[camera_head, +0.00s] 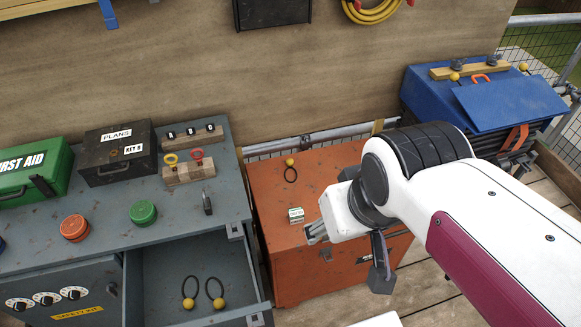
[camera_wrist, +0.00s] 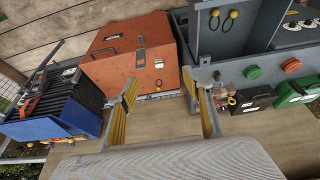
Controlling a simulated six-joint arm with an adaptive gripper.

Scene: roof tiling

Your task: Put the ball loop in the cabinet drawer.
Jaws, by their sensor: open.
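A ball loop (camera_head: 290,162), a yellow ball on a dark cord loop, lies on top of the orange cabinet (camera_head: 270,215) near its back edge. It also shows small in the wrist view (camera_wrist: 158,82), between my fingers. My gripper (camera_head: 314,233) is above the orange cabinet, to the right of and nearer than the loop, and apart from it. In the wrist view my gripper (camera_wrist: 161,88) has its yellow-padded fingers spread, with nothing between them. The grey cabinet's drawer (camera_head: 160,265) stands open; two other ball loops (camera_head: 189,303) lie in it.
A blue toolbox (camera_head: 425,95) stands right.

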